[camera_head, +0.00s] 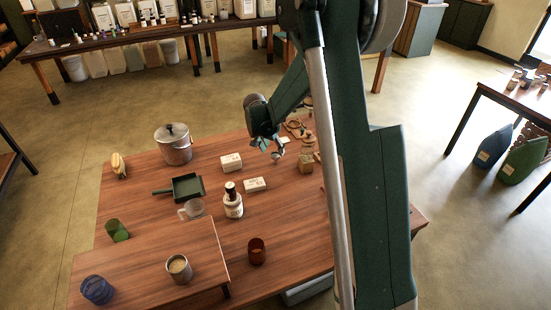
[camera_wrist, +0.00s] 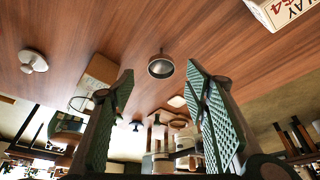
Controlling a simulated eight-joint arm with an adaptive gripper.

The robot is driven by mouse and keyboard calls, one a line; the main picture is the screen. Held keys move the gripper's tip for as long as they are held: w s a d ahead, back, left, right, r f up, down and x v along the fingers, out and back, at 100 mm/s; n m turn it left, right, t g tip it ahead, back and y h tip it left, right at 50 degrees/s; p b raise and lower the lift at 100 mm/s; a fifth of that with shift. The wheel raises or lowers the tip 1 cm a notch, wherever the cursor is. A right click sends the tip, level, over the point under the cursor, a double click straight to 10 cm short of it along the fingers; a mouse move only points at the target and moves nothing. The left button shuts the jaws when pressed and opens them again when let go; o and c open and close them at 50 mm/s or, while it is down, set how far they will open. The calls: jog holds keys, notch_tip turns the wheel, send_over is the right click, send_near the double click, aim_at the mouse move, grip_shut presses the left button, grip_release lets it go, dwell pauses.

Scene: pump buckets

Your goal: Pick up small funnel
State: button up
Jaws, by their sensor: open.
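A small metallic funnel-like piece (camera_wrist: 160,68) with a dark round mouth and a thin stem lies on the wooden table in the wrist view. It also shows as a small pale shape (camera_head: 277,155) just below my gripper in the head view. My gripper (camera_head: 271,144) is above the table near its far side. In the wrist view its two green ridged fingers (camera_wrist: 160,82) are spread wide with nothing held between them. The funnel appears between and beyond the fingertips; I cannot tell the exact gap.
White labelled boxes (camera_head: 231,162) and a white bottle (camera_head: 233,203) stand left of and nearer than the gripper. A wooden block (camera_head: 306,164) is just right. My arm hides the table's right part.

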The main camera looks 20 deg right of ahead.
aim_at(275, 155)
jog(key=shift+x, duration=1.3)
jog(key=shift+b+x, duration=0.7)
jog(key=shift+x, duration=1.9)
jog(key=shift+w+a, duration=0.1)
jog(key=c, duration=0.8)
